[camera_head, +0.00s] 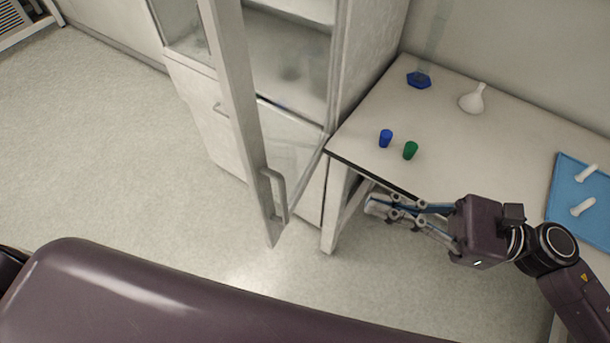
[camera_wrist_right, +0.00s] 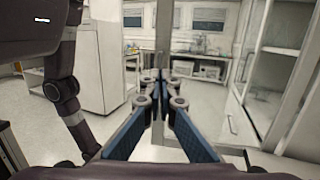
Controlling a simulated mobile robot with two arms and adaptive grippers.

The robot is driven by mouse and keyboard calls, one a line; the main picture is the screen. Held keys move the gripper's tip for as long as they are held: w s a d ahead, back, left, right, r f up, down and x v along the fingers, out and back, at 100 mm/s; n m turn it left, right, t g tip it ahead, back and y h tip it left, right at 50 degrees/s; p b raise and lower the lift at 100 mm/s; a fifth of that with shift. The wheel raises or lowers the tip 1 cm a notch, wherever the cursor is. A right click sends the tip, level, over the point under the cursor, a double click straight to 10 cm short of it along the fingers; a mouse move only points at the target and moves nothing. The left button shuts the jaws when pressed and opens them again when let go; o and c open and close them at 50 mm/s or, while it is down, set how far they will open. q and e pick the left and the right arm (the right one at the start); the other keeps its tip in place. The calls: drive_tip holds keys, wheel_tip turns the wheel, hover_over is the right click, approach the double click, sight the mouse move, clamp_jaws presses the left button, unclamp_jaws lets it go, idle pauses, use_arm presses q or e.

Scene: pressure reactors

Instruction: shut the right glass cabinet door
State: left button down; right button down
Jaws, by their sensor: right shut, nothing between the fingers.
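The right glass cabinet door (camera_head: 249,130) stands open in the head view, swung out from the pale cabinet (camera_head: 345,60). Its metal handle (camera_head: 275,195) is near the lower end of its outer frame. My right gripper (camera_head: 376,205) is shut and empty, to the right of the door and apart from the handle, near the table's front edge. Its closed fingers also show in the right wrist view (camera_wrist_right: 160,85), with an upright frame (camera_wrist_right: 164,35) beyond them; I cannot tell for sure whether that is the door. My left gripper is not in view.
The table (camera_head: 480,145) right of the cabinet holds a blue cap (camera_head: 385,138), a green cap (camera_head: 410,150), a blue hexagonal piece (camera_head: 418,80), a white funnel (camera_head: 473,98) and a blue tray (camera_head: 564,190). The floor (camera_head: 110,150) left of the door is clear.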

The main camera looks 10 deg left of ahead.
drive_tip(key=a+r+p, duration=0.1)
drive_tip(key=a+p, duration=0.5)
drive_tip(key=a, duration=0.6)
drive_tip(key=shift+r, duration=0.2)
